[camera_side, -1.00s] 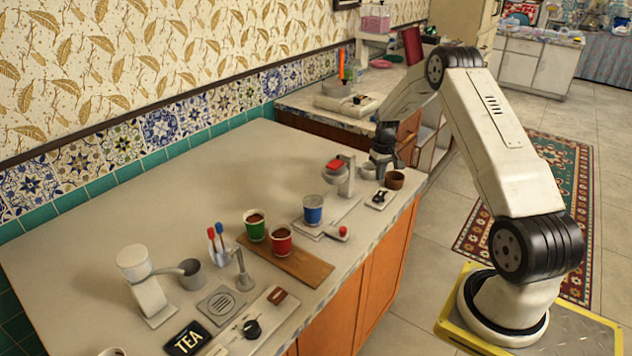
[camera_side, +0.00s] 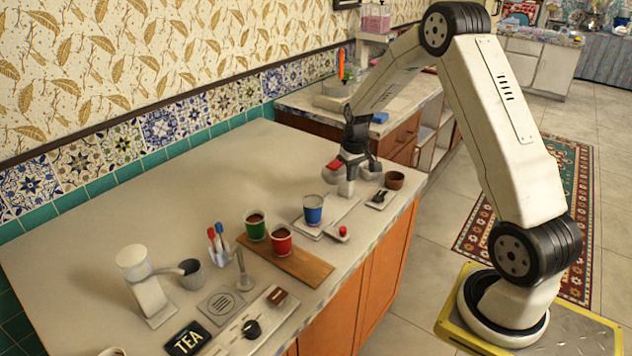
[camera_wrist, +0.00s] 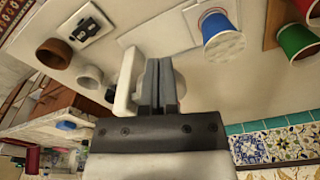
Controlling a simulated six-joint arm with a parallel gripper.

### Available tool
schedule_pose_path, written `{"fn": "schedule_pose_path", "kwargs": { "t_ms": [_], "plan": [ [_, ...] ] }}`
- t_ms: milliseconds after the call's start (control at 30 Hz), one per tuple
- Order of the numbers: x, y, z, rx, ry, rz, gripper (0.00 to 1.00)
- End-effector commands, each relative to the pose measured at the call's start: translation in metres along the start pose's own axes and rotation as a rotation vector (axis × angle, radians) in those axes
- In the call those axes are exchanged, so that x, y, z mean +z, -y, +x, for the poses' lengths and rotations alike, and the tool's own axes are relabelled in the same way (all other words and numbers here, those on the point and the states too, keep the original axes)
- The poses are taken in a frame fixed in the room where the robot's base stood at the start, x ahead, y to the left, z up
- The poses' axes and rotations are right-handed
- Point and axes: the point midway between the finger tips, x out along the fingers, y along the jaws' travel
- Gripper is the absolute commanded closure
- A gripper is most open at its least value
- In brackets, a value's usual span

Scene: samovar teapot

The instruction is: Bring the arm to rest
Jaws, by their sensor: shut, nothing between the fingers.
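My gripper (camera_side: 353,168) hangs pointing down at the far right part of the counter, in front of or above a pale dispenser with a red top (camera_side: 334,165). In the wrist view my gripper (camera_wrist: 160,65) has its two fingers together with nothing held between them. The exact gap between the gripper and the dispenser cannot be told. A blue cup (camera_side: 313,210) stands nearer the camera on a pale tray (camera_side: 340,212); it also shows in the wrist view (camera_wrist: 222,40). A brown bowl (camera_side: 394,180) stands to the gripper's right.
A green cup (camera_side: 255,229) and a red cup (camera_side: 281,243) with dark contents stand on a wooden board (camera_side: 310,268). A white cup (camera_wrist: 90,78) is close beside the fingers in the wrist view. The left rear of the counter (camera_side: 200,180) is clear.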

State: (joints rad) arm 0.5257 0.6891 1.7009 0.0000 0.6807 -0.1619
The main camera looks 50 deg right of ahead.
Motion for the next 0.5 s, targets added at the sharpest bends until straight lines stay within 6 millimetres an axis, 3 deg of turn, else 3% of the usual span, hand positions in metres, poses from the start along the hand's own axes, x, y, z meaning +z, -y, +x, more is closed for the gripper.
{"fn": "schedule_pose_path", "kwargs": {
  "t_ms": [33,200,500],
  "plan": [
    [0.007,0.017,-0.009,-0.001,-0.01,-0.024,1.0],
    [0.037,0.066,-0.029,-0.006,-0.041,-0.093,1.0],
    [0.107,0.134,-0.058,-0.025,-0.098,-0.213,1.0]
  ]
}}
